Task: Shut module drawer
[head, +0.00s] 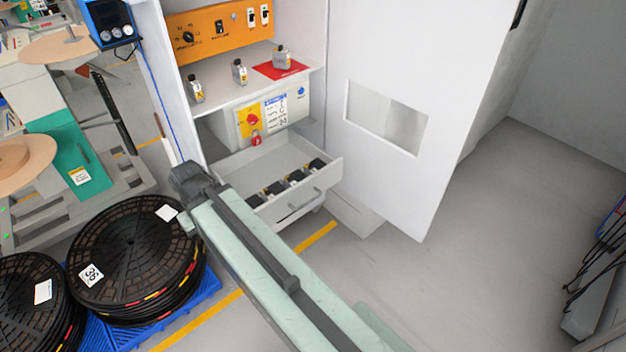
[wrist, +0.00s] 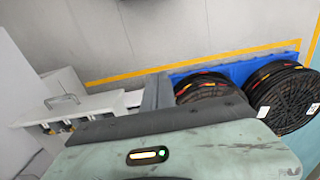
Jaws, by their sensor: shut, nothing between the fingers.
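The white module drawer (head: 326,177) stands pulled out low in the open cabinet. Several black modules with yellow labels (head: 291,177) lie in a row inside it. A grey bar handle (head: 303,203) is on its front. In the wrist view the white drawer (wrist: 95,104) shows at left, with a handle (wrist: 63,100) above it. My gripper (wrist: 157,92) is shut and empty, to the right of the drawer in that view. In the head view my arm crosses in front of the drawer's left part and hides it. I cannot tell whether anything touches.
The cabinet door (head: 385,70) is swung wide open on the right. Black cable reels (head: 135,250) stand on a blue pallet (head: 205,310) at left. An orange control panel (head: 220,32) and a shelf with small modules (head: 240,72) are above.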

